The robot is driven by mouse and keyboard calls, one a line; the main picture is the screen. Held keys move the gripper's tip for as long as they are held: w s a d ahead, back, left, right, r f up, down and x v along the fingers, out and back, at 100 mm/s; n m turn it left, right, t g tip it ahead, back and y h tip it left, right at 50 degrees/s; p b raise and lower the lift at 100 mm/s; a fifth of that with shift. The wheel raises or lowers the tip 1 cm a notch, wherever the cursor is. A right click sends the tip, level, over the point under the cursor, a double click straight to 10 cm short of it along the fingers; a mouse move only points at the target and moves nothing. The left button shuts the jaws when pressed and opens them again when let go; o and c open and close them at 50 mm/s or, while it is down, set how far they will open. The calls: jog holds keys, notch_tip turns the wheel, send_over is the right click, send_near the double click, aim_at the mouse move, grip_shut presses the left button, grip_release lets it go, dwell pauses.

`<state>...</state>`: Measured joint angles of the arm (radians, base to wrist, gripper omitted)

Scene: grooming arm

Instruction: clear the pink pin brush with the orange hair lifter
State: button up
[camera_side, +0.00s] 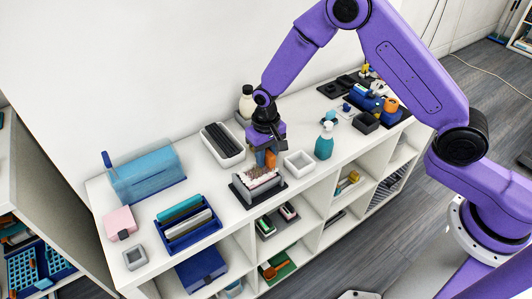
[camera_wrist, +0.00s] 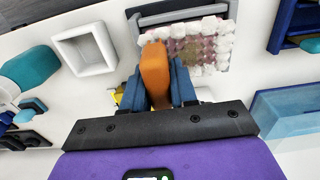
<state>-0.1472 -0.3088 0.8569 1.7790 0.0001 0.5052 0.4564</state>
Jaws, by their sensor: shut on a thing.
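The orange hair lifter (camera_wrist: 155,72) is held between the blue fingers of my gripper (camera_wrist: 160,88), which is shut on it. In the side view my gripper (camera_side: 267,148) points down with the orange lifter (camera_side: 270,160) below it, just over the brush. The pin brush (camera_side: 257,179) sits on a dark holder (camera_side: 279,188) near the shelf's front edge. The lifter's tip is beside the left end of the pin face. I cannot tell whether it touches.
An empty white square tray (camera_side: 299,164) stands right of the brush, with a teal spray bottle (camera_side: 324,141) beyond it. A blue rack (camera_side: 188,229) stands to the left.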

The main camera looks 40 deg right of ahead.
aim_at(247, 174)
jog(key=shift+s+a+f, duration=0.1)
jog(key=shift+a, duration=3.25)
jog(key=shift+d, duration=0.15)
jog(key=shift+d, duration=3.3)
jog(key=shift+a+r, duration=0.1)
jog(key=shift+r, duration=4)
